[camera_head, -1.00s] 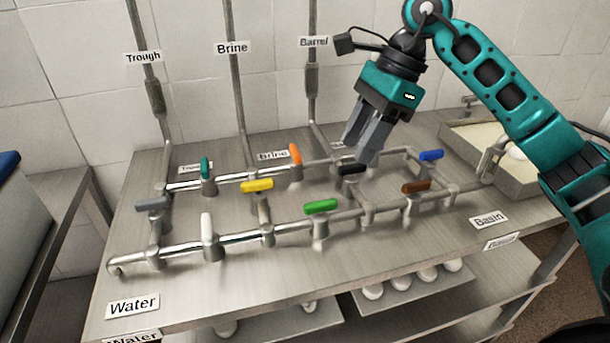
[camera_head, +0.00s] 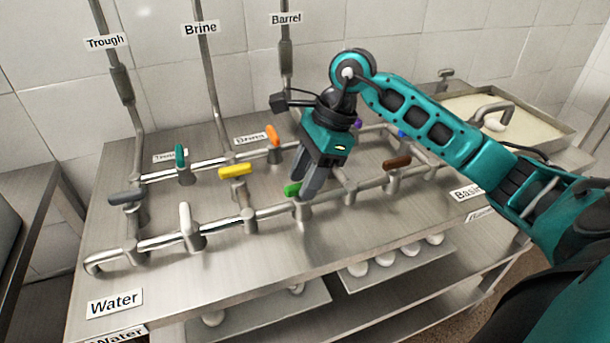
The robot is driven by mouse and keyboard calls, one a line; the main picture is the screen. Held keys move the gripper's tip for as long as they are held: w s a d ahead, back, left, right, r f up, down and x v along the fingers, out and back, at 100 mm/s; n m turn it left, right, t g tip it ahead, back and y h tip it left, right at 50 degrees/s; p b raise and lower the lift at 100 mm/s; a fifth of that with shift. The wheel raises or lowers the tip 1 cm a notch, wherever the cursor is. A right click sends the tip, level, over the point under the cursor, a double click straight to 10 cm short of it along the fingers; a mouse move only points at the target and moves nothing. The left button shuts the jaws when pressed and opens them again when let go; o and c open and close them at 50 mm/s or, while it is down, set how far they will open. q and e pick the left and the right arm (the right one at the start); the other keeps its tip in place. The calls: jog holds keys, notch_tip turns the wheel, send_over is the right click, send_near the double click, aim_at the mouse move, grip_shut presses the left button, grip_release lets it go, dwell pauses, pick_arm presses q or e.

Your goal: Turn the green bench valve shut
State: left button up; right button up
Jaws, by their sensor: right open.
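The green valve handle (camera_head: 291,189) sits on the front pipe of the bench, near its middle. Its left end shows; the rest is hidden behind the fingers of my right gripper (camera_head: 304,193). The right gripper is open and points down at the handle, with its fingertips at or just in front of it. I cannot tell whether the fingers touch the handle or straddle it. My left gripper is not in view.
Other valve handles stand close by: yellow (camera_head: 236,171), white (camera_head: 186,218), orange (camera_head: 273,136), teal (camera_head: 180,157), grey (camera_head: 126,197) and brown (camera_head: 397,162). A basin (camera_head: 545,125) is at the right. The bench front (camera_head: 240,275) is clear.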

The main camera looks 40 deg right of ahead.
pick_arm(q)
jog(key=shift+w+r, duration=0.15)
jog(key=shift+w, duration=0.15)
pick_arm(e)
jog(key=shift+f, duration=0.15)
jog(key=shift+c, duration=0.2)
grip_shut()
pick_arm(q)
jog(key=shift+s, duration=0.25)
